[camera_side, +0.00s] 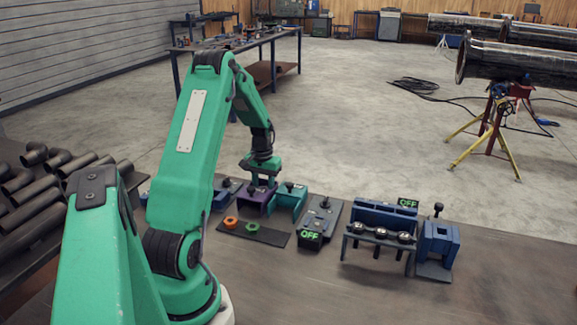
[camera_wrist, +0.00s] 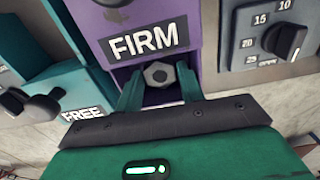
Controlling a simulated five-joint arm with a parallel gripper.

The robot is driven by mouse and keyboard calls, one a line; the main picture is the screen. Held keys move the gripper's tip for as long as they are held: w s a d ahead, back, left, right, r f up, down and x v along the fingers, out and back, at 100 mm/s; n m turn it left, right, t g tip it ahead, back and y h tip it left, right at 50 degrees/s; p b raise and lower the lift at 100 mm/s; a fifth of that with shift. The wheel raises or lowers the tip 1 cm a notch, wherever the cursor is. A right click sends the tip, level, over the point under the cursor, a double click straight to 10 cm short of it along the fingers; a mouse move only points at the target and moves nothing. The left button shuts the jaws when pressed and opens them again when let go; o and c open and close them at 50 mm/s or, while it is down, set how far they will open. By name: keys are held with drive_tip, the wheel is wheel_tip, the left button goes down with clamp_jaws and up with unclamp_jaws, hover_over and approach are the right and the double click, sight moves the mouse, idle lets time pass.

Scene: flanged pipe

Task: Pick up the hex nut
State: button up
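A grey hex nut (camera_wrist: 158,74) with a pale round centre shows in the wrist view, in front of the purple unit marked FIRM (camera_wrist: 130,48). My gripper (camera_wrist: 158,84) has its two green fingers apart, one on each side of the nut, with purple showing between nut and fingers. I cannot tell how deep the nut lies from the fingertips. In the side view my gripper (camera_side: 262,180) points down over the purple unit (camera_side: 254,199), and the grey nut is not clear there. An orange nut (camera_side: 230,222) and a green nut (camera_side: 252,227) lie on a dark plate (camera_side: 270,238).
Teal units marked FREE (camera_wrist: 50,98) stand left in the wrist view, and a grey dial unit (camera_wrist: 275,42) right. In the side view, a teal unit (camera_side: 290,197), a grey OFF unit (camera_side: 320,222) and blue fixtures (camera_side: 385,218) stand rightward. The front table is clear.

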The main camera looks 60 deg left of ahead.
drive_tip(key=c, duration=0.7)
drive_tip(key=shift+o, duration=0.2)
drive_tip(key=shift+r, duration=0.2)
drive_tip(key=shift+r, duration=0.65)
wheel_tip(320, 180, up, 2)
drive_tip(key=shift+r, duration=0.2)
drive_tip(key=w+d+r, duration=0.4)
drive_tip(key=d+r, duration=0.3)
drive_tip(key=d, duration=0.4)
drive_tip(key=shift+r, duration=0.15)
drive_tip(key=shift+r, duration=1.35)
